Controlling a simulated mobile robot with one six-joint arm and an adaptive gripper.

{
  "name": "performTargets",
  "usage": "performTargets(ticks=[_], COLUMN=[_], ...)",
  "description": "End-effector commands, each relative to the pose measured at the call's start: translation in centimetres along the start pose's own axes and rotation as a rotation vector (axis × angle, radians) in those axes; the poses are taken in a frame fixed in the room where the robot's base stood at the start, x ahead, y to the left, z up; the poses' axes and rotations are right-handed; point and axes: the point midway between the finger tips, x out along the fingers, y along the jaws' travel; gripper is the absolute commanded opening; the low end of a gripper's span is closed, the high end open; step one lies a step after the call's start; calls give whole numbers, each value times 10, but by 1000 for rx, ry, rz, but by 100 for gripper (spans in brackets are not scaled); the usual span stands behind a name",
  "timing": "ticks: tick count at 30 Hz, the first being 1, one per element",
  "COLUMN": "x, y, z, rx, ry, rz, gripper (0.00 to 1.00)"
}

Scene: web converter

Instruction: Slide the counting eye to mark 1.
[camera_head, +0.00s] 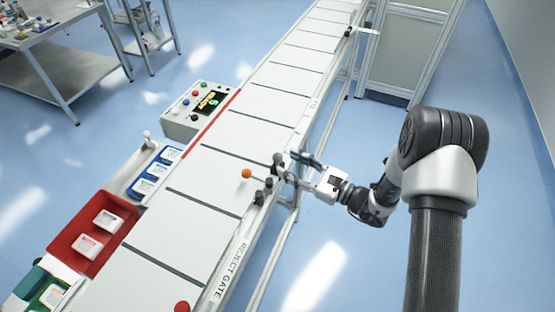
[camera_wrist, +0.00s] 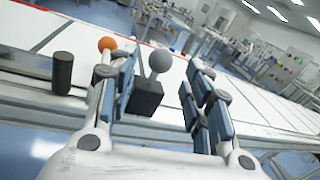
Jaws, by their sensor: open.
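A grey ball knob on a dark block (camera_wrist: 147,98) stands at the belt's edge, seen between my fingers in the wrist view; it looks like the handle of the counting eye, but I cannot be sure. In the head view the grey knob (camera_head: 277,158) shows at the conveyor's right rail, just beyond my fingertips. My gripper (camera_head: 288,168) is open around the knob's line, reaching in from the right. In the wrist view its blue-padded fingers (camera_wrist: 165,80) stand apart on either side of the knob, with no clear contact. Mark 1 is not legible.
A dark post (camera_wrist: 63,73) and an orange ball (camera_head: 246,173) are close left of the knob. The white conveyor (camera_head: 205,185) runs diagonally; its rail bears a "REJECT GATE" label (camera_head: 228,270). A control box (camera_head: 201,108), red tray (camera_head: 72,224) and red ball (camera_head: 182,307) are further off.

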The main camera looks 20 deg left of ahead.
Motion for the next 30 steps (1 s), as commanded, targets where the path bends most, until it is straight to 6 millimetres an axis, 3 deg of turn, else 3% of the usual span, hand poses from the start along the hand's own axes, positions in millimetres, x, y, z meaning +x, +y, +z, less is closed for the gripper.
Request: performTargets(ticks=[3,10,21,30], x=[24,49,53,53], y=[1,0,0,0], z=[-1,0,0,0], rx=[-3,-1,0,0], ry=[-2,0,0,0], rz=[5,2,0,0], gripper=[46,46,45,25])
